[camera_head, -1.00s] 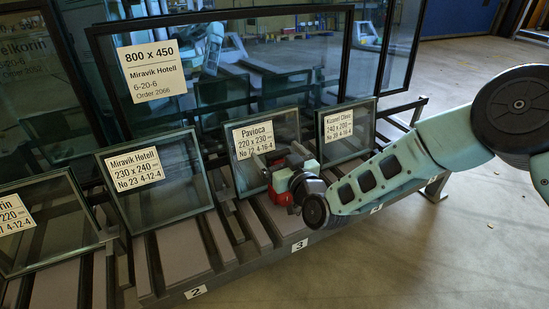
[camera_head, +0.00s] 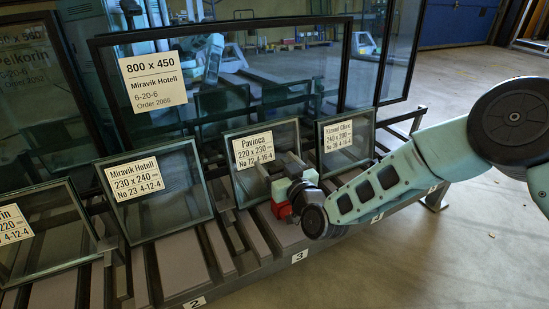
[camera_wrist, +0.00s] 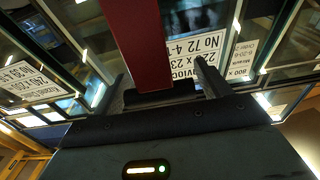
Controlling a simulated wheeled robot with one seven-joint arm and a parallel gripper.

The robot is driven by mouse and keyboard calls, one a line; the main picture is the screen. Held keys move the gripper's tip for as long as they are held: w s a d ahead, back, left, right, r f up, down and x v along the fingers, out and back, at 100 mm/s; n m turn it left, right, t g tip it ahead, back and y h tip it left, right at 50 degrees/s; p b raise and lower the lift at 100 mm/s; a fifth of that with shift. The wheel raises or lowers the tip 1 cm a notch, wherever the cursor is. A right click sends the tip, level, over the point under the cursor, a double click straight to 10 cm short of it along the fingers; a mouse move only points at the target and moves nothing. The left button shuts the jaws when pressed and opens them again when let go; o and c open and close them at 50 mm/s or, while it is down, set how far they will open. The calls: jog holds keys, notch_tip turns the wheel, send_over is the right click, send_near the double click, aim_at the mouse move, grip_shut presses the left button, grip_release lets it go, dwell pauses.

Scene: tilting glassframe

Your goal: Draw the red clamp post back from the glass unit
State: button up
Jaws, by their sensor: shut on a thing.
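The red clamp post (camera_wrist: 133,40) runs between the fingers of my gripper (camera_wrist: 163,90) in the wrist view. My gripper is shut on it. In the head view my gripper (camera_head: 293,190) hides much of the post, and a red part (camera_head: 281,210) shows just below it. The glass unit labelled Pavioca (camera_head: 234,180) leans on the rack right behind the post, and its label (camera_wrist: 190,62) is upside down in the wrist view. In the head view the gripper covers the unit's lower right part. I cannot tell whether post and glass touch.
The Miravik Hotell unit (camera_head: 160,205) leans to the left and the 240 x 200 unit (camera_head: 347,145) to the right. A large 800 x 450 pane (camera_head: 270,70) stands behind. The slatted rack (camera_head: 180,265) has a numbered front edge. Open floor lies in front.

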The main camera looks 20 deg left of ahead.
jog(key=p+v, duration=0.3)
jog(key=v, duration=0.6)
jog(key=shift+p, duration=0.3)
jog(key=o, duration=1.4)
jog(key=shift+s+f, duration=0.1)
jog(key=p+v, duration=0.6)
jog(key=v, duration=1.1)
jog(key=shift+s+d, duration=0.15)
jog(key=shift+s, duration=0.05)
